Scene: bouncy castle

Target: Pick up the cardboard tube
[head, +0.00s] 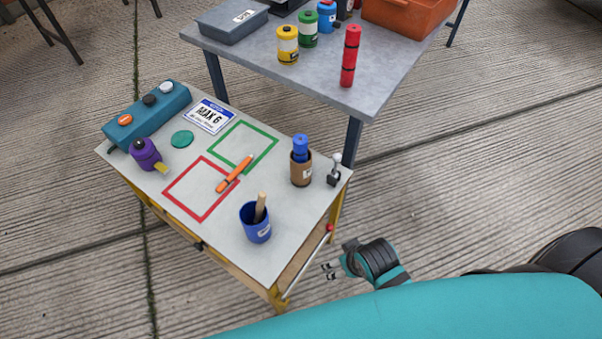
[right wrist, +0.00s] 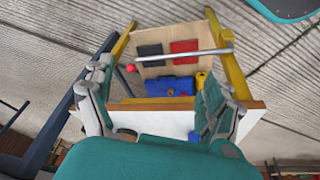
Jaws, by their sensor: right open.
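The brown cardboard tube (head: 301,172) stands upright on the light small table (head: 229,225), near its right corner. A blue cylindrical piece (head: 300,144) sticks out of its top. My right gripper (head: 328,271) is beyond the table's right front edge, apart from the tube and to its lower right in the head view. In the right wrist view my right gripper (right wrist: 155,85) has its fingers spread with nothing held between them. My left gripper is not in view.
An orange marker (head: 235,174) lies on coloured squares. A grey table (head: 330,80) with jars stands behind. A lever with a red knob (head: 329,228) is at the near edge.

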